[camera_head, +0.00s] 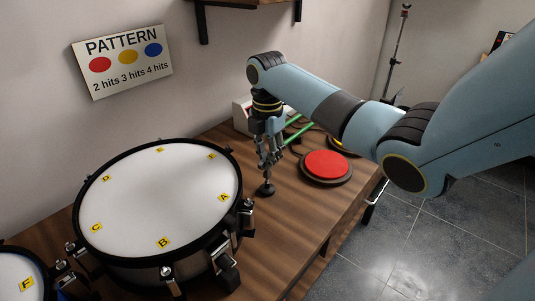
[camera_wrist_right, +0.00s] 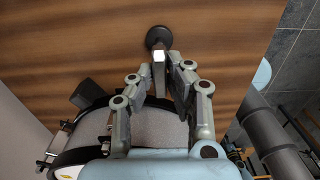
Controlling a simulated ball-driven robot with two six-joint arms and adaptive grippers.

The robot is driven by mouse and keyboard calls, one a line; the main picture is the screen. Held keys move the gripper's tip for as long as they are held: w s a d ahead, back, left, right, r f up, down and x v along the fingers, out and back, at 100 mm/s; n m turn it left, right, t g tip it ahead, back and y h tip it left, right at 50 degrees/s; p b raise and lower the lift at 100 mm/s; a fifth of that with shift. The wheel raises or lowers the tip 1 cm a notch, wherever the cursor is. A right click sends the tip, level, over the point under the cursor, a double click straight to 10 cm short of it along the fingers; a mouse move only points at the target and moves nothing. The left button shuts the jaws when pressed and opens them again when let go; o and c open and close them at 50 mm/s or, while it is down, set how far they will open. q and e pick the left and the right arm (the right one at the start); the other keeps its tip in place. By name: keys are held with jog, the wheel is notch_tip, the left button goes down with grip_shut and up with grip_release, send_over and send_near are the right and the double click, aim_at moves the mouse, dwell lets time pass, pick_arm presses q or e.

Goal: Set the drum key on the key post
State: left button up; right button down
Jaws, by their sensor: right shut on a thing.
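My right gripper (camera_head: 271,161) points down over the wooden table, just above the key post, with its fingertips shut on the drum key. The key is mostly hidden by the fingers and I cannot make out its shape. The key post (camera_head: 266,189) shows as a small dark round base below the fingertips. In the right wrist view the key post (camera_wrist_right: 158,36) lies just beyond the fingertips of the right gripper (camera_wrist_right: 168,70). I cannot tell whether the key touches the post. My left gripper is not in view.
A large drum (camera_head: 155,205) with lettered yellow labels stands left of the post. A red pad (camera_head: 326,165) lies to the right, near green sticks (camera_head: 299,131). The table's edge is beyond the pad. A pattern sign (camera_head: 123,61) hangs on the wall.

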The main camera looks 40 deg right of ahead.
jog(key=shift+f, duration=0.85)
jog(key=shift+r, duration=0.1)
dwell(0.4)
jog(key=shift+r, duration=0.1)
dwell(0.4)
jog(key=c, duration=1.2)
grip_release()
notch_tip(320, 180, up, 12)
jog(key=shift+f, duration=0.1)
